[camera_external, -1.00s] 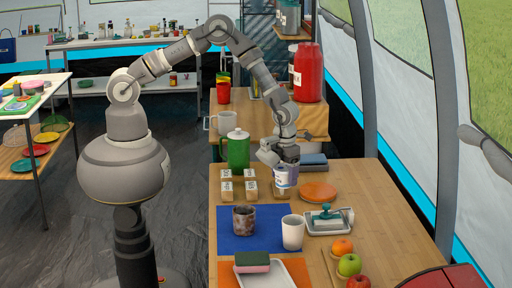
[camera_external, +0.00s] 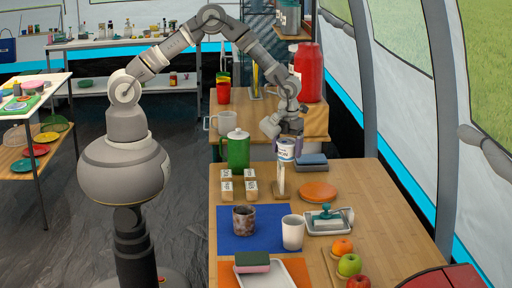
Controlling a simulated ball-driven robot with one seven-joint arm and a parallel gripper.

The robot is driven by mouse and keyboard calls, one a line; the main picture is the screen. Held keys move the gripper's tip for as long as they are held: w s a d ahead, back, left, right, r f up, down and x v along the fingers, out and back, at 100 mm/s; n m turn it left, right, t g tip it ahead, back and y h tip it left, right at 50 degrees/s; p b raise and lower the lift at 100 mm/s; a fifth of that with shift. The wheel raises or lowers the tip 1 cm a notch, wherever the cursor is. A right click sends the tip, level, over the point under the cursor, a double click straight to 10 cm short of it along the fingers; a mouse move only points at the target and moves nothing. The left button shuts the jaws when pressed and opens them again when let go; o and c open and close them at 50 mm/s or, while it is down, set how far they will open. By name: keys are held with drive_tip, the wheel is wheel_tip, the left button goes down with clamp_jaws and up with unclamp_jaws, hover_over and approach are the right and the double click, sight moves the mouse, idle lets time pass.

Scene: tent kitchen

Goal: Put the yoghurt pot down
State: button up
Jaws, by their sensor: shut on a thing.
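The yoghurt pot (camera_external: 286,153) is small and white with a blue label. My gripper (camera_external: 288,142) is shut on it from above and holds it upright. The pot appears to be in the air above the wooden table (camera_external: 230,195), over or near a small stand with a pale upright post (camera_external: 281,179). I cannot tell the exact height or whether the pot touches the post.
A green jug (camera_external: 237,149) and several small labelled blocks (camera_external: 238,185) stand to the left. A grey-blue box (camera_external: 312,161) and orange plates (camera_external: 318,191) are to the right. In front are a brown cup (camera_external: 244,220), a white cup (camera_external: 293,232) and a stamp tray (camera_external: 328,220).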

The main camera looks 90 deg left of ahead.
drive_tip(key=a+n+b, duration=0.2)
drive_tip(key=a+n, duration=1)
drive_tip(key=a, duration=1.2)
drive_tip(key=f+b, duration=0.1)
drive_tip(key=f, duration=0.3)
drive_tip(key=f+b, duration=0.1)
drive_tip(key=f, duration=0.4)
drive_tip(key=f+b, duration=0.2)
drive_tip(key=f, duration=0.3)
drive_tip(key=shift+s+f, duration=0.25)
drive_tip(key=shift+f, duration=0.15)
drive_tip(key=o, duration=1)
drive_tip(key=shift+o, duration=0.2)
wheel_tip(320, 180, up, 12)
drive_tip(key=p, duration=0.4)
